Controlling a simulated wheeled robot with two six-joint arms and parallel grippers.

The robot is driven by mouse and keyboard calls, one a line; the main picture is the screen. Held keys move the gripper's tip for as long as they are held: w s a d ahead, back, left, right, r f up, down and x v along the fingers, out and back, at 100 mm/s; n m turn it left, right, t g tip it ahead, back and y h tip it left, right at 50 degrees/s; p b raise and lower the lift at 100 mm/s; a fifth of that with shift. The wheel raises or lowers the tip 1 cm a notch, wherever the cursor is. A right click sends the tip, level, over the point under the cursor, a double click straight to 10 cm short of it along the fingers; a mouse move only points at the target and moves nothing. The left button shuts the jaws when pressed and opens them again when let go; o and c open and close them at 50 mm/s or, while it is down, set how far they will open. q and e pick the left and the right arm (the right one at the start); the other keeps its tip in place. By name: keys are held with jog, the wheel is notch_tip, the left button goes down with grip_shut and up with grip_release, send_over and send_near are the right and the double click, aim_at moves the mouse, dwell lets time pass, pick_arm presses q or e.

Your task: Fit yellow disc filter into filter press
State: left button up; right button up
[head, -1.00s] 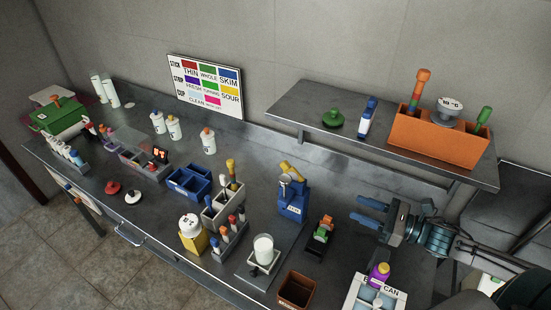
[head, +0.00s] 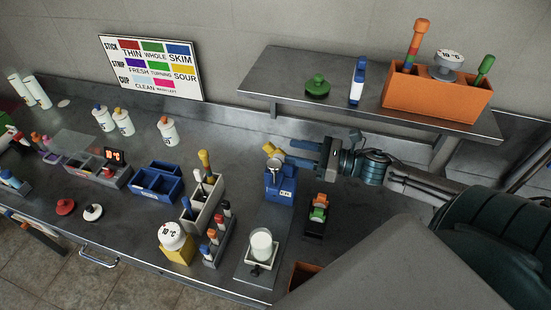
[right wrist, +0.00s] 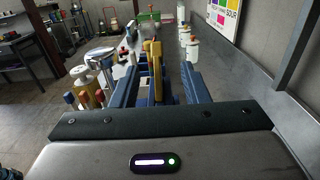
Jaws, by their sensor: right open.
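A blue press-like device (head: 281,187) with a pale label stands on the counter, with a silver round part near its top. A yellow piece (head: 271,149) sits tilted at its top; I cannot tell whether this is a handle or the disc filter. No separate yellow disc can be made out. My right gripper (head: 290,155) is open at the height of the device's top, pointing left. In the right wrist view, the yellow piece (right wrist: 155,66) stands upright between the open blue fingers, with no clear grip on it. My left gripper is not in view.
A white-labelled rack (head: 204,198), a test-tube rack (head: 220,243), a yellow block with a dial (head: 178,251) and a beaker stand (head: 260,263) crowd the left. A small green-and-orange item (head: 318,209) stands to the right. A shelf (head: 300,97) with an orange box (head: 436,99) hangs behind.

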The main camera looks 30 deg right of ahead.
aim_at(280, 149)
jog(key=shift+w+a, duration=0.35)
jog(key=shift+w+a+b, duration=0.1)
jog(key=shift+a+b, duration=0.05)
jog(key=shift+b, duration=0.25)
jog(key=shift+w+a, duration=0.8)
jog(key=shift+w+a+r+p, duration=0.1)
jog(key=shift+w+a+p, duration=0.35)
jog(key=shift+p, duration=0.4)
jog(key=shift+w+a+f, duration=0.2)
jog(key=shift+w+a, duration=0.05)
jog(key=shift+w, duration=0.1)
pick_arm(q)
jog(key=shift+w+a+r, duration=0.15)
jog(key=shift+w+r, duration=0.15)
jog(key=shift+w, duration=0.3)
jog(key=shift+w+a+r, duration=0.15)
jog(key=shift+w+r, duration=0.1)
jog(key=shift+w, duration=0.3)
